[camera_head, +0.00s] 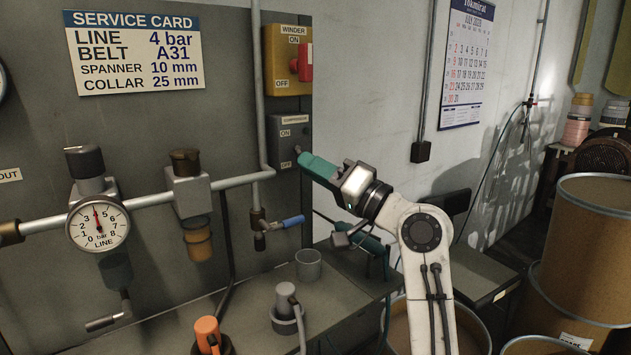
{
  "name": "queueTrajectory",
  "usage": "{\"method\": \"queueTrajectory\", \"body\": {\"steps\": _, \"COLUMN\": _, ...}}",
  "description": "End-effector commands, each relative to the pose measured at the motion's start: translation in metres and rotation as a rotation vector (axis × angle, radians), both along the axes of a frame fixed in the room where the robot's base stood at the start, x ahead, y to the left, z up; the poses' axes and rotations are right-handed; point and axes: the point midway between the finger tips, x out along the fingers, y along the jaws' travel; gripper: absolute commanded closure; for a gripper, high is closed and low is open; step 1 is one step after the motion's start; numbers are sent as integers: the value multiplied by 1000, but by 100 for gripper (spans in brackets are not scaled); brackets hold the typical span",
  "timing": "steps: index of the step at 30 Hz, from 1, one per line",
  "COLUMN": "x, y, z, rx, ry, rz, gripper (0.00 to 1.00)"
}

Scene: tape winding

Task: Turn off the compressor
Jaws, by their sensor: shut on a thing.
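The compressor switch box (283,142) is a grey box on the panel, with a "COMPRESSOR" label, an ON mark above and an OFF mark below. Its small grey lever (297,149) shows only partly at the box's right side, at the tip of my gripper. My gripper (304,158) has teal fingers and reaches in from the right. It is shut on the lever. The fingers hide most of the lever, so its exact setting is hard to tell.
The yellow winder switch box (283,88) with a red handle is just above. A pipe (256,95) runs down left of the switches. A blue-handled valve (292,222) sits below my gripper. Cardboard drums (580,240) stand at right.

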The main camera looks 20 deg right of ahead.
Motion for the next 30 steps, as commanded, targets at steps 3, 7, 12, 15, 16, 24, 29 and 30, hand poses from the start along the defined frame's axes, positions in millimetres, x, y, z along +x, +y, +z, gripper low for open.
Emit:
{"method": "queueTrajectory", "body": {"steps": 3, "x": 1, "y": -1, "z": -4, "rx": 3, "ry": -8, "rz": 0, "gripper": 100}}
{"method": "queueTrajectory", "body": {"steps": 7, "x": 1, "y": -1, "z": -3, "rx": 4, "ry": -13, "rz": -1, "gripper": 100}}
{"method": "queueTrajectory", "body": {"steps": 12, "x": 1, "y": -1, "z": -3, "rx": 4, "ry": -13, "rz": -1, "gripper": 100}}
{"method": "queueTrajectory", "body": {"steps": 15, "x": 1, "y": -1, "z": -4, "rx": 4, "ry": -13, "rz": -1, "gripper": 100}}
{"method": "queueTrajectory", "body": {"steps": 16, "x": 1, "y": -1, "z": -4, "rx": 4, "ry": -13, "rz": -1, "gripper": 100}}
{"method": "queueTrajectory", "body": {"steps": 24, "x": 1, "y": 0, "z": -2, "rx": 4, "ry": -14, "rz": 0, "gripper": 58}}
{"method": "queueTrajectory", "body": {"steps": 29, "x": 1, "y": 0, "z": -2, "rx": 3, "ry": -15, "rz": 0, "gripper": 58}}
{"method": "queueTrajectory", "body": {"steps": 30, "x": 1, "y": 0, "z": -2, "rx": 4, "ry": -15, "rz": 0, "gripper": 58}}
